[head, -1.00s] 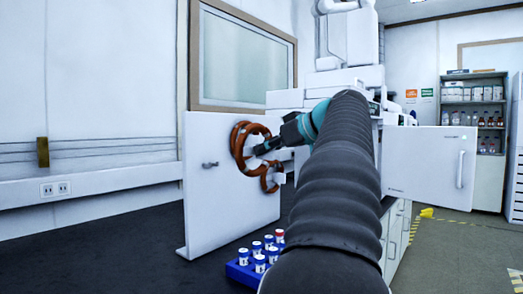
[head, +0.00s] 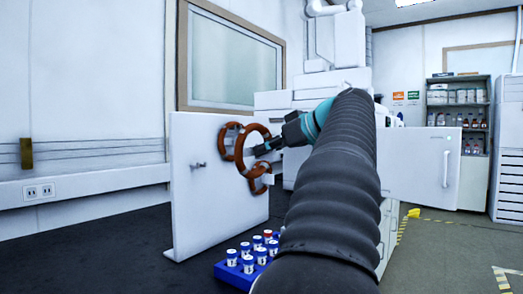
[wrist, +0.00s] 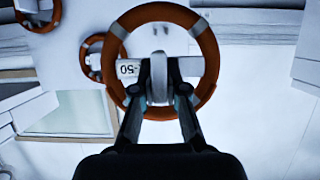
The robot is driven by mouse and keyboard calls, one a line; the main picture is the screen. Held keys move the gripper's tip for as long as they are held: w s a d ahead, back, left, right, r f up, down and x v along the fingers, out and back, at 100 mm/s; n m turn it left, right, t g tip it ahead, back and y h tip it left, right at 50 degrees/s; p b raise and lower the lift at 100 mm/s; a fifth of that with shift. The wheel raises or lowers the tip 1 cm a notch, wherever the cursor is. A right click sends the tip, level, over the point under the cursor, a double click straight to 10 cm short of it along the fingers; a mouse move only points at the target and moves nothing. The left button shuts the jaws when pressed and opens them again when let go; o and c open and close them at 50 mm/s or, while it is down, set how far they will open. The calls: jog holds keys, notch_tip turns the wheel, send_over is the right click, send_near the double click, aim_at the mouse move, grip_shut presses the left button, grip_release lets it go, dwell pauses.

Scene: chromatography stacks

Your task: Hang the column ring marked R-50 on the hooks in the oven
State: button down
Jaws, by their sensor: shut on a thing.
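My gripper (head: 262,149) is shut on a brown column ring (head: 239,150), gripping it by its central crosspiece, in front of a white upright panel (head: 190,205). In the wrist view the held ring (wrist: 210,65) faces the camera, and its white tag reads "50" with a dash, partly hidden by my gripper (wrist: 160,88). Two more brown rings hang on the panel: an upper one (head: 222,139) and a lower one (head: 266,183). A bare peg (head: 197,165) sticks out at the panel's left. An open white door (head: 425,168) stands at right; the oven interior is hidden behind my arm.
A blue rack (head: 232,270) of capped vials sits on the dark bench in front of the panel. White instruments (head: 330,85) stand behind my arm. Shelves with bottles (head: 458,110) are at the far right. The floor at right is mostly clear.

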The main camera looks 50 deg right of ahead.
jog(key=s+d, duration=0.1)
jog(key=s, duration=1.4)
jog(key=shift+s, duration=0.3)
jog(key=shift+d, duration=0.15)
